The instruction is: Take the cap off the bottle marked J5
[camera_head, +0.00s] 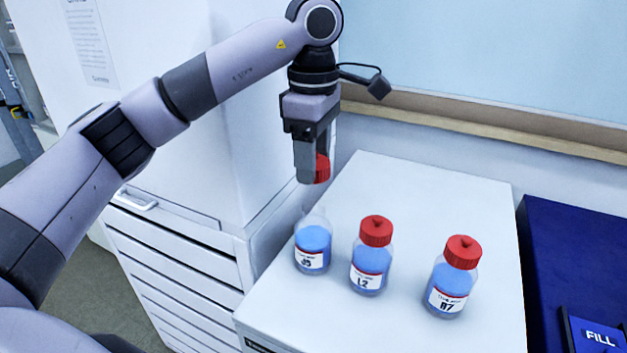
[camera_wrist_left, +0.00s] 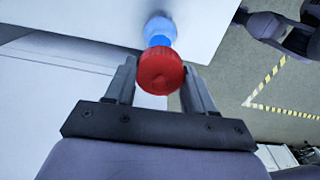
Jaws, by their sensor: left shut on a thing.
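The bottle marked J5 (camera_head: 312,248) stands upright at the left of the white cabinet top, holding blue liquid, with its neck uncapped. My left gripper (camera_head: 314,172) is above it, shut on a red cap (camera_head: 322,168), which is clear of the bottle. In the left wrist view the red cap (camera_wrist_left: 160,71) sits between the two fingers, and the blue J5 bottle (camera_wrist_left: 160,30) shows beyond it. My right gripper is not in view.
The capped L2 bottle (camera_head: 369,262) stands just right of J5, and the capped bottle marked R7 or B7 (camera_head: 451,283) stands farther right. The white cabinet top (camera_head: 430,195) is bare behind them. A dark blue unit (camera_head: 575,250) marked FILL is at the right.

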